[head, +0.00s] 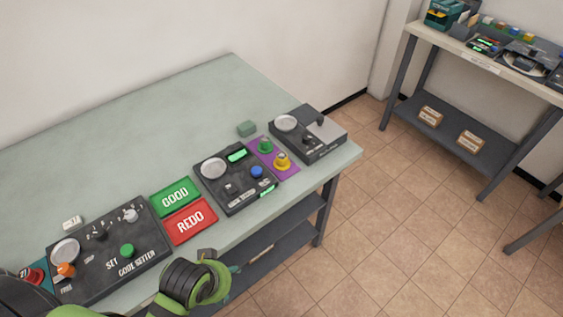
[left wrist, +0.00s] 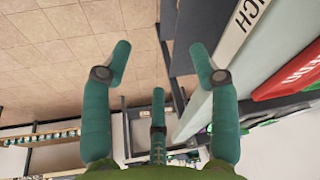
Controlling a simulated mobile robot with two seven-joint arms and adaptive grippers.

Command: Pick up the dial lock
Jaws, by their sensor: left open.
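No object shows a label as the dial lock. A small yellow piece with a grey top (head: 282,161) and a small green piece (head: 265,146) stand on a purple mat (head: 288,172) at the table's right part; I cannot tell whether either is the dial lock. My left gripper is mostly hidden behind its wrist at the table's front edge in the head view. In the left wrist view, my left gripper (left wrist: 160,60) has its teal fingers spread, with nothing between them. It is apart from the purple mat. My right gripper is not in view.
The pale green table (head: 150,115) holds a code setter panel (head: 155,260), a green GOOD pad (head: 175,197), a red REDO pad (head: 190,222), and two dark devices, one in the middle (head: 215,190) and one at right (head: 318,145). Another bench (head: 490,68) stands at right. The table's back is clear.

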